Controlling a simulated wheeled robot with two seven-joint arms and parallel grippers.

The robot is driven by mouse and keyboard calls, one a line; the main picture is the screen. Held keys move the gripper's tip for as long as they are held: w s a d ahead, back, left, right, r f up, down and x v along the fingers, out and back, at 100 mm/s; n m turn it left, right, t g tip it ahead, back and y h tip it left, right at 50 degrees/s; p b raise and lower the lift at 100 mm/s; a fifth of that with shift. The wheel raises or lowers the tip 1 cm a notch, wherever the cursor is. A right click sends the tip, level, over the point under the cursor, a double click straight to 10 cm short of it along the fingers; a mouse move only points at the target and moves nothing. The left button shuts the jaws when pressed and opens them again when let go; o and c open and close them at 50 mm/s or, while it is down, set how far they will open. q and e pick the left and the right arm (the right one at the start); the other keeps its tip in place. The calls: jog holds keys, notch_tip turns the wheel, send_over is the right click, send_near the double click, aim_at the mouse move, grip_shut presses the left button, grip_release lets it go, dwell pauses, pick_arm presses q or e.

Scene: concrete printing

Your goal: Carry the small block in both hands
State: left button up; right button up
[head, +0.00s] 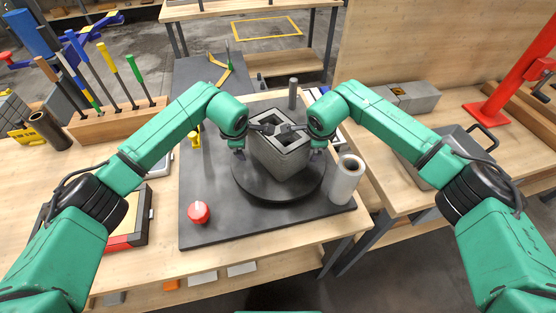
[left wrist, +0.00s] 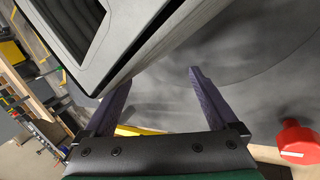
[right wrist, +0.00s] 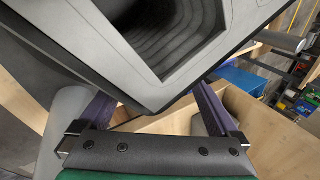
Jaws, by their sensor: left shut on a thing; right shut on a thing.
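The small block (head: 281,174) is a grey, box-shaped concrete piece with a hollow top. In the head view it is upright over a round black turntable (head: 246,185); I cannot tell whether it touches it. The block also fills the upper left of the left wrist view (left wrist: 150,42) and the top of the right wrist view (right wrist: 190,62). It hides part of the fingers there, so the contact is not clear.
A dark mat (head: 215,235) lies under the turntable, with a red knob (head: 199,212) at its front left. A pale roll (head: 346,180) stands close on the right. A tool rack (head: 117,123) is at left; a grey bin (head: 440,150) is on the right table.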

pick_arm(q)
jog(key=o, duration=0.4)
jog(key=shift+s+a+r, duration=0.3)
jog(key=shift+s+a, duration=0.05)
jog(key=shift+a, duration=0.3)
pick_arm(e)
jog(key=shift+s+d+r, duration=0.1)
jog(key=shift+d+r, duration=0.5)
jog(key=shift+d, duration=0.1)
pick_arm(q)
jog(key=shift+s+a+r, duration=0.1)
jog(key=shift+r, duration=0.05)
pick_arm(e)
jog(key=shift+s+d, duration=0.2)
jog(key=shift+d, duration=0.1)
jog(key=shift+o, duration=1.2)
jog(key=shift+f, duration=0.1)
pick_arm(q)
jog(key=shift+w+a, duration=0.15)
jog(key=shift+w, duration=0.05)
pick_arm(e)
jog(key=shift+o, duration=0.8)
jog(key=shift+w+f, duration=0.15)
